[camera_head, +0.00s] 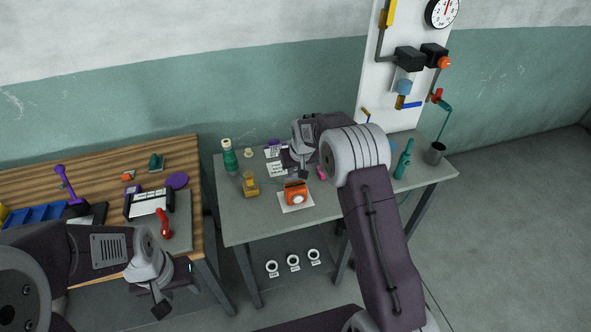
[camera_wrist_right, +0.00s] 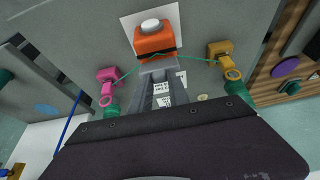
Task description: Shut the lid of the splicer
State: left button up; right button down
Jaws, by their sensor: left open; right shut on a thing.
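The splicer (camera_head: 296,193) is a small orange box with a white round part, on a white sheet on the grey table. In the right wrist view the splicer (camera_wrist_right: 154,42) lies just beyond the fingertips, with a dark band along its side facing the gripper. My right gripper (camera_wrist_right: 158,74) is shut on a thin grey piece at that side, which looks like the lid; the fingers hide most of it. In the head view my right gripper (camera_head: 303,172) is just behind the splicer. My left gripper (camera_head: 170,292) is open and empty, low by the wooden table's front edge.
A green strand runs across the splicer between a pink holder (camera_wrist_right: 107,76) and a yellow holder (camera_wrist_right: 219,52). Green bottles (camera_head: 229,157) (camera_head: 404,160) and a grey cup (camera_head: 434,153) stand on the table. The wooden table (camera_head: 180,150) is at left. The grey table's front left is clear.

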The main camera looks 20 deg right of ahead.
jog(key=s+f+t+b, duration=0.2)
jog(key=t+b, duration=0.3)
jog(key=b, duration=1.6)
jog(key=s+f+t+b, duration=0.2)
jog(key=t+b, duration=0.3)
jog(key=b, duration=1.6)
jog(key=s+f+t+b, duration=0.2)
jog(key=f+t+b, duration=0.2)
jog(key=b, duration=1.8)
jog(key=shift+d+f+t, duration=0.1)
jog(key=shift+t, duration=0.3)
jog(key=shift+r+b, duration=0.2)
jog(key=shift+b, duration=0.45)
jog(key=c, duration=1.2)
grip_release()
jog(key=shift+c, duration=0.2)
